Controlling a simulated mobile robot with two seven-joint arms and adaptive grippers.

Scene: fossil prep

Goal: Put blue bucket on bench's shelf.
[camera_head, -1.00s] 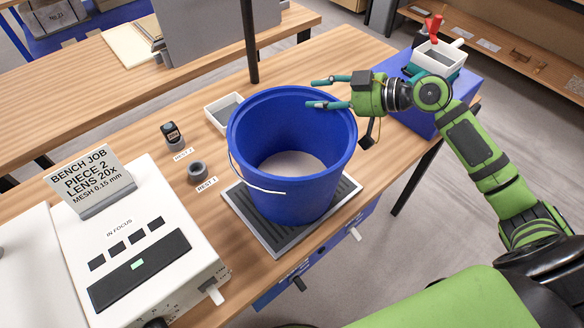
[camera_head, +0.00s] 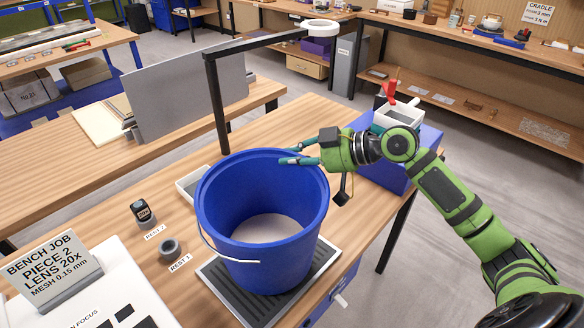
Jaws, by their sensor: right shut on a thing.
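The blue bucket (camera_head: 275,255) stands upright on a dark ribbed mat (camera_head: 212,278) at the front of the wooden bench. It is open at the top, and its pale inside bottom and thin wire handle show. My right gripper (camera_head: 300,154) reaches in from the right and is shut on the bucket's far rim. My left gripper is out of view. One shelf (camera_head: 510,125) runs low under the bench at the back right. Another, blue shelf (camera_head: 95,102) is under the bench at the back left. I cannot tell which shelf is meant.
A blue box (camera_head: 375,178) with a white tray on it stands right of the bucket. A black lamp post (camera_head: 215,105) rises behind the bucket. A white tray (camera_head: 186,186), small holders and a job sign (camera_head: 50,270) are to the left. Grey floor (camera_head: 460,175) is clear at right.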

